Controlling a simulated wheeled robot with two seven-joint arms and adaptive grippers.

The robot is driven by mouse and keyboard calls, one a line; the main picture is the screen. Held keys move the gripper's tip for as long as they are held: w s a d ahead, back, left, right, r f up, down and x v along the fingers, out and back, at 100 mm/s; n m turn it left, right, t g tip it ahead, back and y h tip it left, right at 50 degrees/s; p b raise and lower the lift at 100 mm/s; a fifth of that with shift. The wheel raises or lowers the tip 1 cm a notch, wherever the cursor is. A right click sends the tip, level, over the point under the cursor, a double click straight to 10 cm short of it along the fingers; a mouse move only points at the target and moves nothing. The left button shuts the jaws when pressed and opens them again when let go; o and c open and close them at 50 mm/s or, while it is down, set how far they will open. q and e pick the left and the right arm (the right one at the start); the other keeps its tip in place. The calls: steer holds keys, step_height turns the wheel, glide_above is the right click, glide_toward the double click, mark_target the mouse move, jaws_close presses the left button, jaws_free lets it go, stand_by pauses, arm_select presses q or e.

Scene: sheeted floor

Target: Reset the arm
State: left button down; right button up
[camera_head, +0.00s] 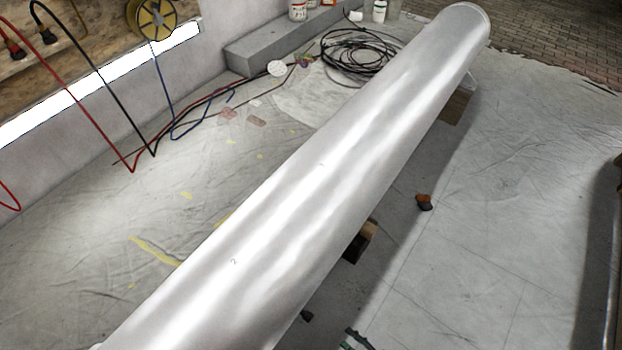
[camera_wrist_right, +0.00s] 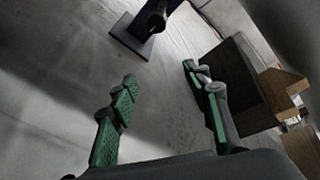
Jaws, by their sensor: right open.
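My right gripper (camera_wrist_right: 160,74) shows in its wrist view with two green-padded fingers spread apart. It is open, with bare sheeted floor between the fingers. In the head view only a small dark and green part of my right gripper (camera_head: 356,340) shows at the bottom edge, just right of the big metal pipe (camera_head: 310,190). Most of my right arm is out of that view. My left gripper is in neither view.
The pipe runs diagonally across the head view, resting on wooden blocks (camera_head: 361,243). In the wrist view a dark block (camera_wrist_right: 240,82) stands close by the right finger. Black cables (camera_head: 352,52) lie behind the pipe.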

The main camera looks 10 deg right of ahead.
steer(key=s+d+r+n+g+h+p, duration=0.25)
steer(key=s+d+n+p, duration=0.3)
steer(key=s+p, duration=0.3)
steer(key=s+d+r+n+g+h+p, duration=0.1)
steer(key=s+d+n+g+h+p, duration=0.3)
steer(key=s+d+p, duration=0.4)
arm_select(q)
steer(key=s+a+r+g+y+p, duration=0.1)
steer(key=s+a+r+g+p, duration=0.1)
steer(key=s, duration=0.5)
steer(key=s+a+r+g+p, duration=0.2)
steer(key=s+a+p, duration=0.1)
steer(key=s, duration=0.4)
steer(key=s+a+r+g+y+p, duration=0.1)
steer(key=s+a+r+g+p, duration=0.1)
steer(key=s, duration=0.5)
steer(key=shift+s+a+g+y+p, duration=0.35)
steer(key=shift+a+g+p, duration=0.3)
steer(key=shift+p, duration=0.6)
arm_select(e)
steer(key=s+d+r+n+g+h, duration=0.1)
steer(key=s+n, duration=0.3)
steer(key=s, duration=1)
steer(key=s+d+r+n+g+h, duration=0.1)
steer(key=s+r+n+g, duration=0.2)
steer(key=s, duration=1.1)
steer(key=shift+d+r+n+g+h, duration=0.15)
steer(key=shift+d+n+g+h, duration=0.25)
steer(key=shift+n, duration=0.55)
